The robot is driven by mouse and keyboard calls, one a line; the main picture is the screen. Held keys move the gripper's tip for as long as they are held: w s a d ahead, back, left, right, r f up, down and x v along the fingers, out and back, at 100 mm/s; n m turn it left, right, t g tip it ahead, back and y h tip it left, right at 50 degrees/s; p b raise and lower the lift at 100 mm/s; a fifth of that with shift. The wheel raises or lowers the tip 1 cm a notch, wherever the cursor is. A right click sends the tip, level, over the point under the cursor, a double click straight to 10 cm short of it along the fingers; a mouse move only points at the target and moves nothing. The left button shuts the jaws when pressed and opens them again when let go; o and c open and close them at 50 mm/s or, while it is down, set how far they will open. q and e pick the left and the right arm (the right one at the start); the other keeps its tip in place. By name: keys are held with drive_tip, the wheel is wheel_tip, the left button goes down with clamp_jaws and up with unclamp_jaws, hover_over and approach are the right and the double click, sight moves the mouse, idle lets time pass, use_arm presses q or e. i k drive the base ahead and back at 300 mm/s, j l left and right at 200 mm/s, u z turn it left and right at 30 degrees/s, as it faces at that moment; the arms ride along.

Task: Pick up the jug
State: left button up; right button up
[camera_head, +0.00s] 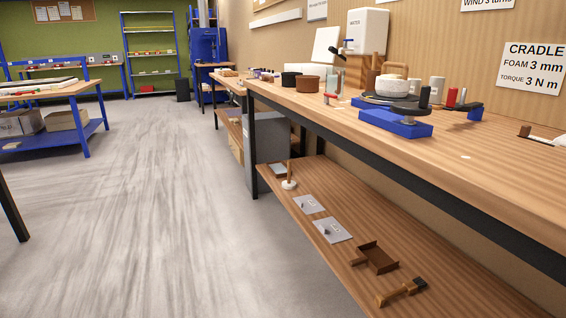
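I cannot make out a jug for certain in this view. Candidates stand among the small vessels on the long wooden workbench (500,152) at the right: a light grey upright container (436,90) near the wall, a brown round pot (308,84) and a black round pot (291,79) further along. Neither of my grippers is in view.
A blue-based turntable device (395,123) sits near the bench's front edge. The lower shelf (340,270) holds grey plates (332,230), a brown tray (378,257) and a wooden-handled tool (400,292). The grey floor (150,220) at the left is open. Blue-framed tables stand beyond.

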sight(334, 84)
drive_tip(key=i+z, duration=0.3)
drive_tip(key=i, duration=0.2)
drive_tip(key=i+z, duration=0.35)
drive_tip(key=i+j+z, duration=0.3)
drive_tip(key=i, duration=0.3)
